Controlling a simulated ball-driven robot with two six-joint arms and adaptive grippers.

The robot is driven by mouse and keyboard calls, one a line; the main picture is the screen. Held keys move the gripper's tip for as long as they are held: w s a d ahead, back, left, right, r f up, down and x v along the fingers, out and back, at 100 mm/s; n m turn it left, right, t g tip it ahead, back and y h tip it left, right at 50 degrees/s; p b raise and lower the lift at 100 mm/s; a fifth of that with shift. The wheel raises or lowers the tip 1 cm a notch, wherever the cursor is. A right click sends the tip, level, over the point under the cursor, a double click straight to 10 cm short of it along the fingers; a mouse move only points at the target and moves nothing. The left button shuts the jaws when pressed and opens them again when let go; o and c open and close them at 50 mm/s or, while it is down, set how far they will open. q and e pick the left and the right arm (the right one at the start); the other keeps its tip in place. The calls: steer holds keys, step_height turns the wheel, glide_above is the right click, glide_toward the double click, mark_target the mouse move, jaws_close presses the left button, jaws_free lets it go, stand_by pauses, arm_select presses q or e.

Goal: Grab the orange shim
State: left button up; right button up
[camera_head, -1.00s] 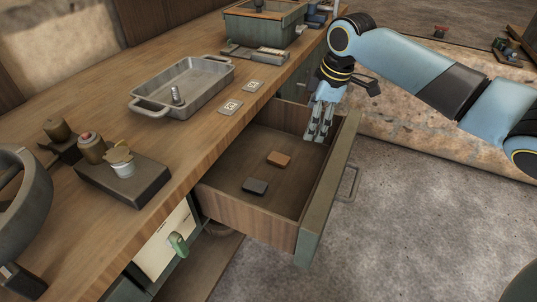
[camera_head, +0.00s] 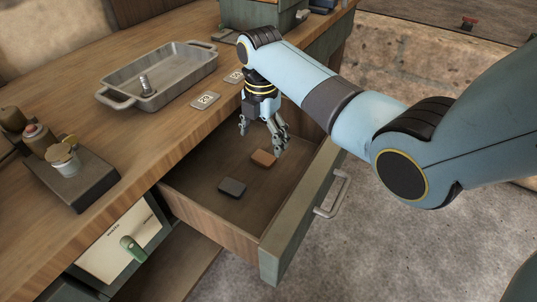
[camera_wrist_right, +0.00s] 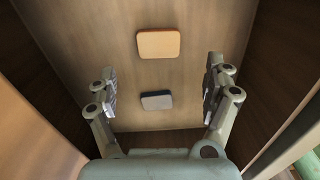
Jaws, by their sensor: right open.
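The orange shim (camera_head: 263,158) is a small flat block lying on the floor of the open drawer (camera_head: 215,212). It also shows in the right wrist view (camera_wrist_right: 159,44), above the middle of the picture. A dark grey shim (camera_head: 232,187) lies near it in the drawer; in the wrist view this shim (camera_wrist_right: 156,100) sits between the spread fingers. My right gripper (camera_head: 262,136) is open and empty, pointing down above the drawer, over the side nearer its back right. It is apart from both shims. The wrist view also shows its open fingers (camera_wrist_right: 159,88). My left gripper is out of view.
The drawer walls and its green front with a handle (camera_head: 332,195) enclose the shims. On the wooden bench (camera_head: 165,137) stand a metal tray (camera_head: 112,98), a small card (camera_head: 205,100) and a dark block (camera_head: 85,190) with small parts.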

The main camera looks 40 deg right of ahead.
mark_target(262, 158)
step_height(262, 158, down, 6)
steer(key=shift+w+f+b, duration=0.1)
steer(key=shift+b, duration=0.75)
steer(key=shift+f, duration=0.2)
steer(key=shift+c, duration=0.6)
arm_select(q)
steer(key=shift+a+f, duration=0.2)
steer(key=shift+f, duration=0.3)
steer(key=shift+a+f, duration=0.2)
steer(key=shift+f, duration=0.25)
arm_select(e)
steer(key=c, duration=1.4)
